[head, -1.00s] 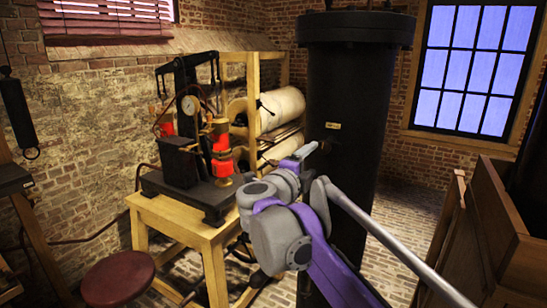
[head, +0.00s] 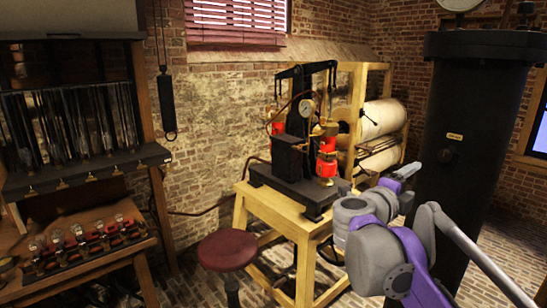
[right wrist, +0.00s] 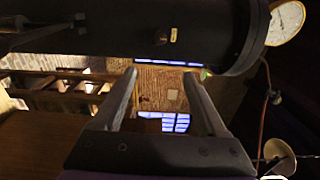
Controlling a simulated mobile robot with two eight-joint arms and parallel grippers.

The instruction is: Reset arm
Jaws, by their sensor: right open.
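My right arm comes in from the lower right of the head view. Its gripper (head: 404,174) is in front of the tall black cylinder (head: 467,160). In the right wrist view the two fingers of this gripper (right wrist: 161,80) stand apart with nothing between them. The dark side of the cylinder (right wrist: 110,30) runs across the top of that view, beyond the fingertips. My left gripper is not in view.
A rack of large rolls (head: 385,118) is behind. At left, a bench (head: 75,282) holds several small glass bulbs.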

